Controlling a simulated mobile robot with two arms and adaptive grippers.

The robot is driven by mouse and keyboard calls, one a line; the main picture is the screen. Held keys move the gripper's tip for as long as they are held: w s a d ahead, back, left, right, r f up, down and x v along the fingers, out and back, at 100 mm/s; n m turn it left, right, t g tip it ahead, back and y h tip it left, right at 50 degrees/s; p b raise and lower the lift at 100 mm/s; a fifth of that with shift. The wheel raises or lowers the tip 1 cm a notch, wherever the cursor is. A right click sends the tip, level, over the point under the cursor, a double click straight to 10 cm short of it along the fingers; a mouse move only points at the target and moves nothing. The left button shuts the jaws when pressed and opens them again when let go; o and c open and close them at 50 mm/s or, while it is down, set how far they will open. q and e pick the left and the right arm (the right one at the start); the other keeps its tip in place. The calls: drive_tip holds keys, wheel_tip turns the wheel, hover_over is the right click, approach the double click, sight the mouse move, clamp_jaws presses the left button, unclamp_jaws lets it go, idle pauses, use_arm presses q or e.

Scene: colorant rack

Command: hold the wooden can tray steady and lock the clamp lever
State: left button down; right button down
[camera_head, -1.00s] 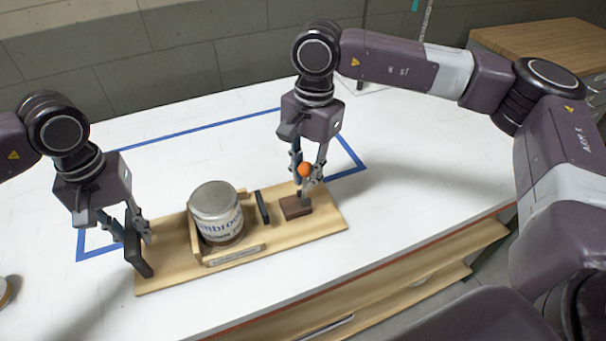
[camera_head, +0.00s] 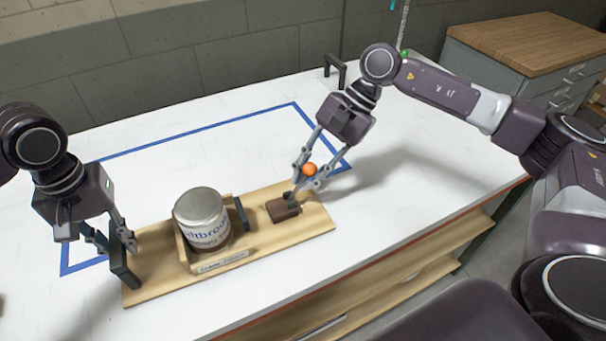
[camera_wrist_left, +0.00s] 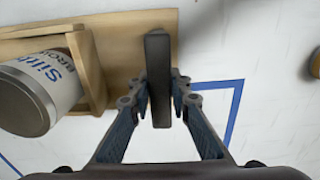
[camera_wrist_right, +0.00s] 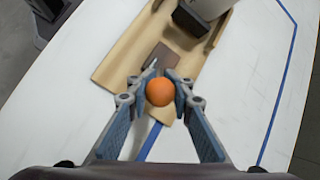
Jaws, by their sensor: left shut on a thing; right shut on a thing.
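The wooden can tray (camera_head: 150,270) lies on the white table, with a labelled metal can (camera_head: 202,222) upright in its wooden holder. My left gripper (camera_head: 122,243) is shut on the black handle (camera_head: 124,266) at the tray's left end; the handle also shows in the left wrist view (camera_wrist_left: 158,80). The clamp lever's orange knob (camera_head: 309,169) is between the fingers of my right gripper (camera_head: 310,172), which is shut on it. The lever leans right from its brown base (camera_head: 283,210). A black clamp bar (camera_head: 239,213) stands upright beside the can. The right wrist view shows the knob (camera_wrist_right: 160,92).
Blue tape (camera_head: 200,131) outlines an area on the table; the tray lies over its front part. A dark handle (camera_head: 335,70) stands at the table's back edge. A wood-topped cabinet (camera_head: 530,42) is at the back right. The table behind the tray is clear.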

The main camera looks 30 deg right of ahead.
drive_tip(key=shift+d, duration=0.1)
drive_tip(key=c, duration=1.7)
unclamp_jaws()
drive_tip(key=v, duration=1.2)
use_arm(q)
drive_tip(key=c, duration=1.7)
unclamp_jaws()
